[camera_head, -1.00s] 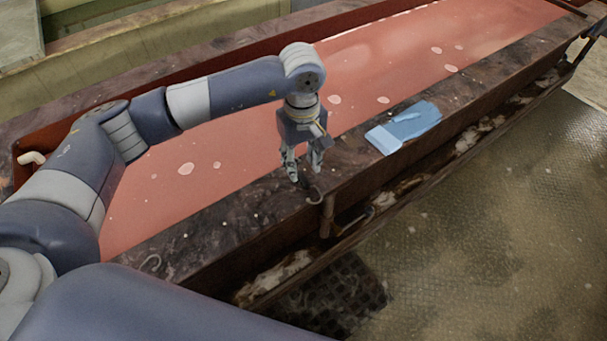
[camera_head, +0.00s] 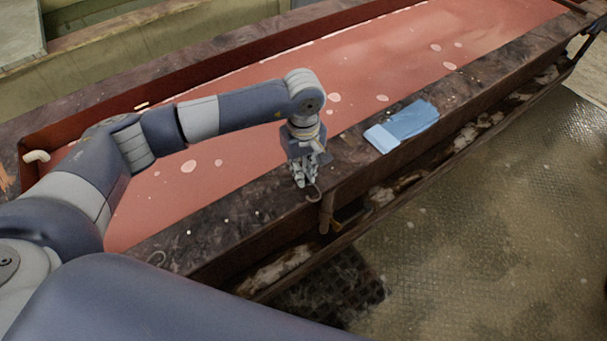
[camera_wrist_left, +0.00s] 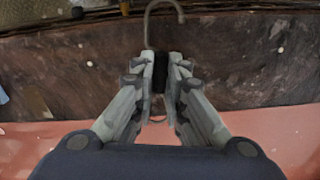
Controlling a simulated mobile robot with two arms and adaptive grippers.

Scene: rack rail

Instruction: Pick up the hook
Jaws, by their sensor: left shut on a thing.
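A hook (camera_head: 315,194) with a thin curved metal end is at the front ledge of the long red trough. It also shows in the left wrist view (camera_wrist_left: 149,28), its curve pointing up and to the right. My left gripper (camera_head: 306,184) points down at the ledge. In the left wrist view its fingers (camera_wrist_left: 161,64) are shut on the dark part of the hook. The metal curve sticks out beyond the fingertips. I cannot tell whether the hook still touches the ledge. My right gripper is not in view.
A light blue folded cloth or glove (camera_head: 402,127) lies on the ledge to the right. The patterned floor (camera_head: 480,230) at right is clear.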

